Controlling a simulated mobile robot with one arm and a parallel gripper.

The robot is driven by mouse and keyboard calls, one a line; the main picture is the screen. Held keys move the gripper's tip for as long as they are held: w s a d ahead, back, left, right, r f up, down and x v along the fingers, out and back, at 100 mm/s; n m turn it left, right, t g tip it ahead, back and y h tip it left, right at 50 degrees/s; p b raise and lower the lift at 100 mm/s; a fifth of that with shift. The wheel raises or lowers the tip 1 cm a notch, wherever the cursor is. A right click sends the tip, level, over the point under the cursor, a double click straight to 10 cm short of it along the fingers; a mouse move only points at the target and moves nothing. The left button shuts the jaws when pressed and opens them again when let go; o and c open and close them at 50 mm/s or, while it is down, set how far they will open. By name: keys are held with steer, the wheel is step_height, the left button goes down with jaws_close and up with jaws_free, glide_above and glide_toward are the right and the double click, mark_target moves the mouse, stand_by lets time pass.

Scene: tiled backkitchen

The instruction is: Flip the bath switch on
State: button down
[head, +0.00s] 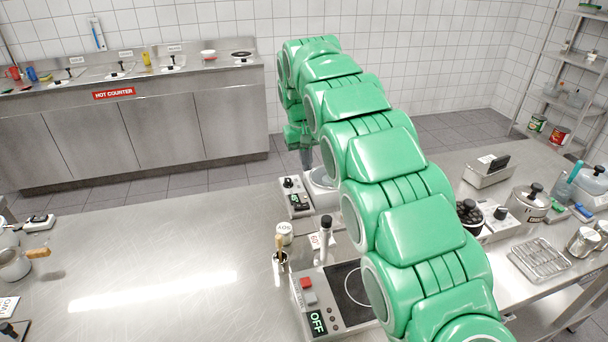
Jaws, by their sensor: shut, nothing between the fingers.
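A small switch box (295,197) with dark controls on top stands near the far edge of the steel table. It sits beside a white round-topped vessel (322,181), which looks like the bath. I cannot read the switch position at this size. My green arm reaches across from the lower right, and my gripper (306,160) points down just above and behind the box and vessel. Its fingers are small and partly hidden by the arm; it is shut and empty. I see no contact with the box.
A hotplate (352,290) with a red button and an OFF display (317,322) stands in front. The table's left side (150,240) is mostly clear. Pots and a rack (540,260) fill the right.

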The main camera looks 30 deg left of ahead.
steer(key=shift+w+r, duration=0.1)
steer(key=shift+r, duration=0.85)
steer(key=shift+d, duration=0.15)
steer(key=d+r+m, duration=0.1)
steer(key=d+r, duration=0.2)
steer(key=d, duration=0.7)
steer(key=d+r+m, duration=0.2)
steer(key=d, duration=0.8)
steer(key=s+d+r+m+g, duration=0.1)
steer(key=s+d, duration=0.3)
steer(key=d, duration=0.3)
steer(key=s+d+r+m, duration=0.1)
steer(key=s+d, duration=0.4)
steer(key=d, duration=0.3)
steer(key=s+d+f+m, duration=0.1)
steer(key=s+d, duration=0.4)
steer(key=s, duration=0.5)
steer(key=s+d+f+m+g, duration=0.1)
steer(key=s+d+f, duration=0.3)
steer(key=s, duration=0.5)
steer(key=s+d+f+m, duration=0.2)
steer(key=s+d+f, duration=0.1)
steer(key=s+d, duration=0.4)
steer(key=s, duration=0.3)
steer(key=shift+s+y, duration=0.35)
steer(key=shift+y, duration=0.05)
steer(key=c, duration=1.8)
jaws_free()
steer(key=shift+f, duration=0.1)
